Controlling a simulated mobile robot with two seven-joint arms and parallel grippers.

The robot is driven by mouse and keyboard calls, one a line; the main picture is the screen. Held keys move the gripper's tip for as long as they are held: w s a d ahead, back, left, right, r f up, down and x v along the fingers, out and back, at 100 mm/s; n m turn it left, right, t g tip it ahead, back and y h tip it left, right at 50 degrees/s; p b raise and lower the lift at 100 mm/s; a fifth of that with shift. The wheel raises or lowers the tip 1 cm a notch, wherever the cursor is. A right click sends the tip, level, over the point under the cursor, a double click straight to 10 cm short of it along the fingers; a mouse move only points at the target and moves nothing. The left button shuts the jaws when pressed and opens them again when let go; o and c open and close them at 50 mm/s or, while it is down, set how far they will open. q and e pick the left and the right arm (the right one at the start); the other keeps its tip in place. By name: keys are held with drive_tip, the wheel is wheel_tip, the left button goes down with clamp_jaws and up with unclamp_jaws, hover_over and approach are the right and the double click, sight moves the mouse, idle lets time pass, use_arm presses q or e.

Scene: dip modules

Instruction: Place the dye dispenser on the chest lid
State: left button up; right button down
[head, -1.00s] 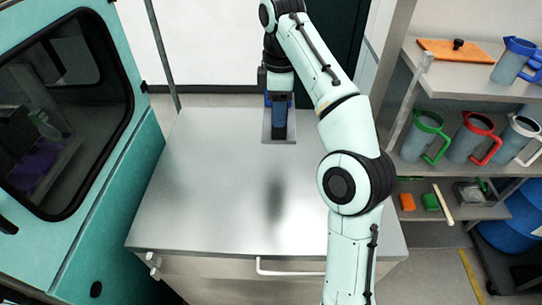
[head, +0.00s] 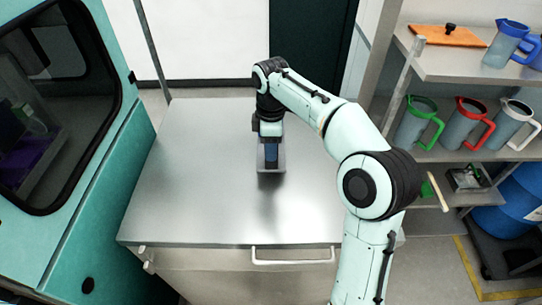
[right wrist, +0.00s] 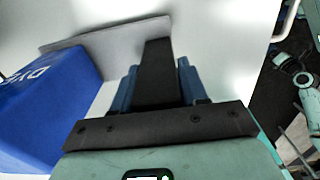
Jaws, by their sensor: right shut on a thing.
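The dye dispenser is a blue box with white "DY" lettering at the left of the right wrist view (right wrist: 45,105), with a grey plate beside it. In the head view only its grey plate (head: 271,168) shows clearly below the gripper; my wrist hides most of the rest. My right gripper (head: 271,150) is shut on the dispenser over the middle of the chest lid (head: 190,190), a broad bare steel top. A soft shadow lies on the lid in front of it; I cannot tell whether the dispenser touches the lid. My left gripper is not in view.
A teal cabinet (head: 75,225) with a dark window stands close along the lid's left side. A shelf (head: 450,65) with several jugs and an orange board (head: 447,36) is at the right. The chest's front handle (head: 292,261) sticks out. The lid is otherwise clear.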

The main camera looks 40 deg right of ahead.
sight(279, 165)
wheel_tip(279, 165, down, 4)
drive_tip(key=shift+r+b, duration=0.15)
drive_tip(key=shift+b, duration=0.25)
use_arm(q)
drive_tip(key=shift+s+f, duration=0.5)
use_arm(e)
drive_tip(key=shift+w+f, duration=0.15)
drive_tip(key=shift+f, duration=0.1)
drive_tip(key=c, duration=0.6)
unclamp_jaws()
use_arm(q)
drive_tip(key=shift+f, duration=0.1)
